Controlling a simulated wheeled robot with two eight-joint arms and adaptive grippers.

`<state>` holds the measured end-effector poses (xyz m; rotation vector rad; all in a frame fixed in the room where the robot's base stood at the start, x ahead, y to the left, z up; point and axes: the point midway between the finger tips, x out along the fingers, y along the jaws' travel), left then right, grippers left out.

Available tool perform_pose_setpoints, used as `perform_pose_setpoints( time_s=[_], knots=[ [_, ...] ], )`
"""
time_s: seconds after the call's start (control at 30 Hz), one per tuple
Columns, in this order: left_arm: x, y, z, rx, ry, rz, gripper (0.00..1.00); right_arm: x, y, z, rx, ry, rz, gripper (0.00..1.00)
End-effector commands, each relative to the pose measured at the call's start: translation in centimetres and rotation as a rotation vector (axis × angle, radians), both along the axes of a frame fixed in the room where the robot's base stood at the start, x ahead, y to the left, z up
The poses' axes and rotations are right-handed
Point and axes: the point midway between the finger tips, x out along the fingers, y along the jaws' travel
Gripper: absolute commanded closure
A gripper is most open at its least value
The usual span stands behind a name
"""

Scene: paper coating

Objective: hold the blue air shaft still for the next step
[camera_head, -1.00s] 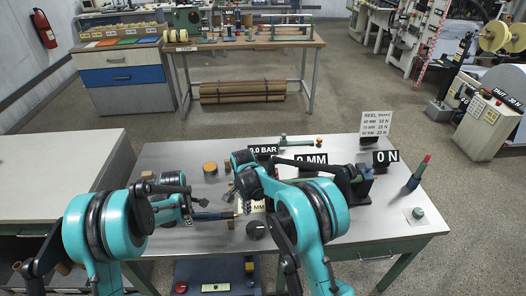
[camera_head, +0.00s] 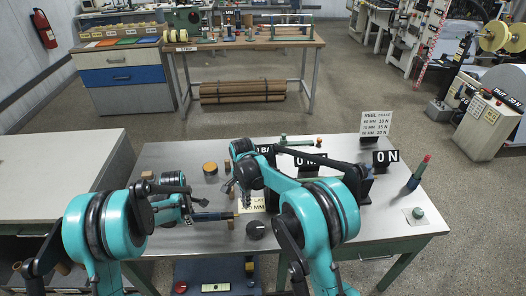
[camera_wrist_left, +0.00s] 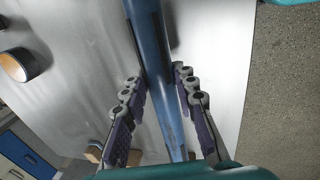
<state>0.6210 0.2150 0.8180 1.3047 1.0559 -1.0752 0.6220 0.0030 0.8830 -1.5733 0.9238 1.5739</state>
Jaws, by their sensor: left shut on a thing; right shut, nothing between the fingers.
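The blue air shaft (camera_wrist_left: 146,45) runs through the left wrist view from the top edge down between my left fingers. My left gripper (camera_wrist_left: 160,80) is shut on it, with a finger on each side. In the head view the shaft (camera_head: 212,216) points right from the left gripper (camera_head: 188,215), low over the grey table. Its far end is by a brass-coloured piece and a black knob (camera_head: 255,229). My right gripper (camera_head: 238,191) is shut and empty above the table, just beyond the shaft; its fingertips are small and partly hard to make out.
A roll with an orange-brown top (camera_head: 210,168) stands behind the left gripper. Black sign plates, one reading 0 N (camera_head: 385,157), stand at the back. The table's front right (camera_head: 370,232) is mostly clear.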

Motion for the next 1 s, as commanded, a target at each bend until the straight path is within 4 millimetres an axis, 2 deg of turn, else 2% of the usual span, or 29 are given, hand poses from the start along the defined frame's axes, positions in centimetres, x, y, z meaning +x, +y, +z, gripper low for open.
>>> perform_pose_setpoints(
  time_s=[0.03,0.1,0.47,0.57,0.9,1.0],
  knots=[
    [0.0,0.1,0.0,0.001,0.000,0.000,0.65,0.0,0.0,0.0,0.000,0.000,0.000,1.00],
    [0.0,0.1,0.0,0.001,0.000,0.000,0.48,0.0,0.0,0.0,0.000,0.000,0.000,1.00],
    [-0.1,0.0,0.4,0.000,0.000,0.000,0.48,0.0,0.0,0.0,0.000,0.000,0.000,1.00],
    [-0.3,0.0,1.6,0.000,0.000,0.000,0.48,0.0,0.0,0.0,0.000,0.000,0.000,1.00],
    [-1.8,0.1,8.6,0.001,0.000,0.000,0.48,0.0,0.0,0.0,0.000,0.000,0.000,1.00],
    [-2.0,0.1,10.2,0.001,0.000,0.000,0.48,0.0,0.0,0.0,0.000,0.000,0.000,1.00]
  ],
)
